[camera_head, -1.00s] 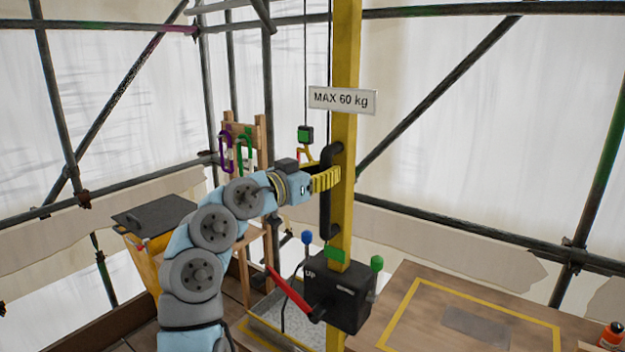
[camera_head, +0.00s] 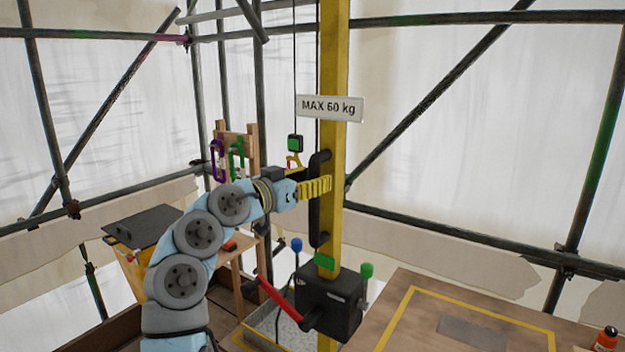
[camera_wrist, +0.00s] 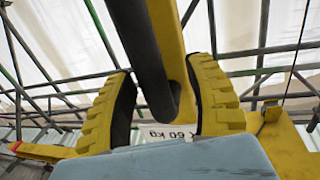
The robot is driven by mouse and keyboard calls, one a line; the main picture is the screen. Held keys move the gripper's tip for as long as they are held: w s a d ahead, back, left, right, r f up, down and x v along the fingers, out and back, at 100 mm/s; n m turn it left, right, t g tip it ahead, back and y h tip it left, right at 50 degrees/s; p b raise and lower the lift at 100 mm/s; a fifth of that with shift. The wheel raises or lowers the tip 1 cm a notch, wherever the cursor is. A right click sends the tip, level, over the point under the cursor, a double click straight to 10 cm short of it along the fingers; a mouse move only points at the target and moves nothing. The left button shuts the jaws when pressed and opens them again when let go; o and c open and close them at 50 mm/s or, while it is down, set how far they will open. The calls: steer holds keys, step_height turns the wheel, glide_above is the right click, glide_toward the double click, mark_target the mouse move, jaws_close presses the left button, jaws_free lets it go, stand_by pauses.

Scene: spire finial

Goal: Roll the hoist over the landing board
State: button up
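The hoist is a yellow post (camera_head: 334,130) with a "MAX 60 kg" sign (camera_head: 331,107). A black handle (camera_head: 318,200) is on its left side and a black control box (camera_head: 330,302) is low on it. My gripper (camera_head: 318,188) is at the handle. In the wrist view its ribbed yellow fingers stand wide on either side of the handle (camera_wrist: 143,50), with a gap visible at the left finger; contact is unclear. The landing board (camera_head: 478,330), brown with a yellow outline, lies right of the control box.
A green-and-black pendant (camera_head: 295,144) hangs on a cable left of the post. An orange bottle (camera_head: 606,340) stands at the board's right. Scaffold poles surround the space.

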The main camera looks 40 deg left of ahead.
steer(key=s+a, duration=0.1)
steer(key=s, duration=1.1)
steer(key=shift+a, duration=0.25)
steer(key=shift+r, duration=0.1)
